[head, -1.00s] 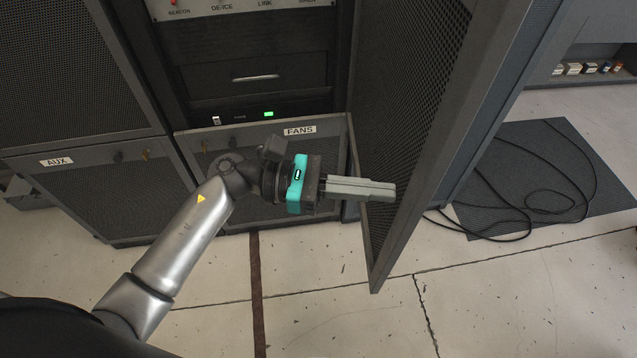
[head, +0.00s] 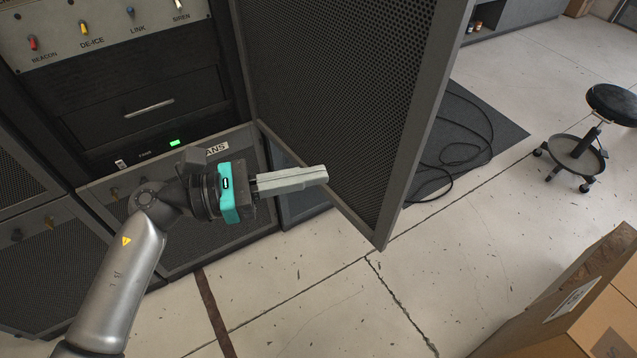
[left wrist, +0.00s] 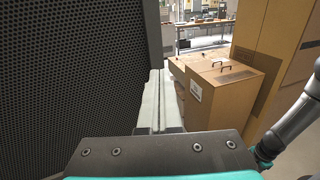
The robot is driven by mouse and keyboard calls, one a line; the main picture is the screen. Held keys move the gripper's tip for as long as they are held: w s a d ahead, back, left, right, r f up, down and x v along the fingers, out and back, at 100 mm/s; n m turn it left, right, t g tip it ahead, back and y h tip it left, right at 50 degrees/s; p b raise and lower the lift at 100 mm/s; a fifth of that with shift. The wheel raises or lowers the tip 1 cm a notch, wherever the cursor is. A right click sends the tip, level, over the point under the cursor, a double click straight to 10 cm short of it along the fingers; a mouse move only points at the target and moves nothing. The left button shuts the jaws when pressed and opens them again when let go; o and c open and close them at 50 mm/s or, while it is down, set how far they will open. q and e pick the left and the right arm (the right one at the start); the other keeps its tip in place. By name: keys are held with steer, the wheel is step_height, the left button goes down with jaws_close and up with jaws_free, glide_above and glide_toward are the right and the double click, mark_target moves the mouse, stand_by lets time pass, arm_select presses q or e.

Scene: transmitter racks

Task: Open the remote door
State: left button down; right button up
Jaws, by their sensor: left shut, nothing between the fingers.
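The mesh door (head: 335,85) of the rack stands swung open, its free edge pointing out into the room. Behind it to the left is the open rack bay with a switch panel (head: 110,30) marked BEACON, DE-ICE, LINK and SIREN. My left gripper (head: 325,174) is shut and empty, in front of the door's inner mesh face near its lower part; I cannot tell whether it touches. In the left wrist view the door (left wrist: 75,75) fills the left side, beside the shut fingers (left wrist: 158,100). My right gripper is not in view.
Lower panels with a FANS label (head: 217,150) stand below the bay. A black stool (head: 590,125) is at the right, and a cardboard box (head: 590,300) at the lower right. A dark mat with cables (head: 460,140) lies beyond the door.

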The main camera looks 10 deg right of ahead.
arm_select(q)
steer(key=s+a+b, duration=0.1)
steer(key=s+a, duration=0.4)
steer(key=a, duration=0.4)
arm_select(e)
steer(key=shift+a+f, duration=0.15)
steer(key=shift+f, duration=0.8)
